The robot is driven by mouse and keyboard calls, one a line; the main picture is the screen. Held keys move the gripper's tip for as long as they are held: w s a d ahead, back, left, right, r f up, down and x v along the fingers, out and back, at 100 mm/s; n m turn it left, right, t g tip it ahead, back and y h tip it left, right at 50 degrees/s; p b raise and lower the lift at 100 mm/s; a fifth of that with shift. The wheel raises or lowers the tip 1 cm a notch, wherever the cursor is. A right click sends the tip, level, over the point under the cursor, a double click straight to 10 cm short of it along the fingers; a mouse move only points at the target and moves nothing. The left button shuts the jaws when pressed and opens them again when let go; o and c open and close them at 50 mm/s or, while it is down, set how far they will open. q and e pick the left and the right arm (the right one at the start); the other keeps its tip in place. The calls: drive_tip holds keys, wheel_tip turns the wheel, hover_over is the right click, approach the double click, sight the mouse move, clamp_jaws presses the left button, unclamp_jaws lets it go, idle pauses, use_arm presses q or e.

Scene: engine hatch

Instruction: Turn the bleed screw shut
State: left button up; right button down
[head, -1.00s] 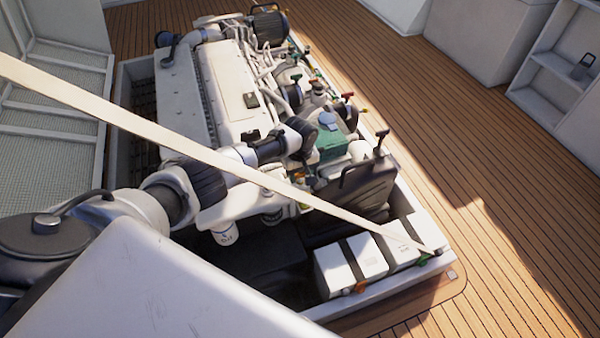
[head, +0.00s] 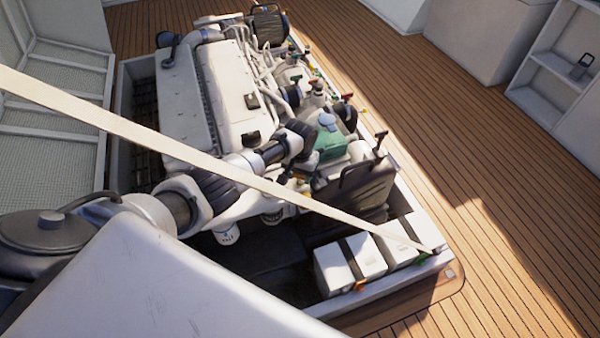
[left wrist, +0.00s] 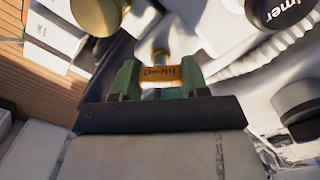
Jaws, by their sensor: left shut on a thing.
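The bleed screw (left wrist: 160,76) shows in the left wrist view as an orange-brown piece with the word "bleed" on it, upside down in the picture. A brass-coloured part sits just beyond it. My left gripper (left wrist: 158,84) has green fingers, one on each side of the orange piece, and is shut on it. In the head view my left arm reaches over the engine from the left. The fingertips and the screw are too small and covered to make out there. My right gripper is not in view.
A black round cap (left wrist: 278,12) with lettering ending in "imer" is close by at the upper right of the wrist view. A brass-coloured round part (left wrist: 98,14) is at the upper left. White boxes (head: 350,262) stand at the hatch's near corner. A pale strap crosses the head view.

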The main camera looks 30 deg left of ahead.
use_arm(q)
drive_tip(key=m, duration=0.4)
drive_tip(key=shift+m, duration=2.9)
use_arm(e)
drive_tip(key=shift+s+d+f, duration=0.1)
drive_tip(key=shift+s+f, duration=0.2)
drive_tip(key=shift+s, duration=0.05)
use_arm(q)
drive_tip(key=o, duration=0.9)
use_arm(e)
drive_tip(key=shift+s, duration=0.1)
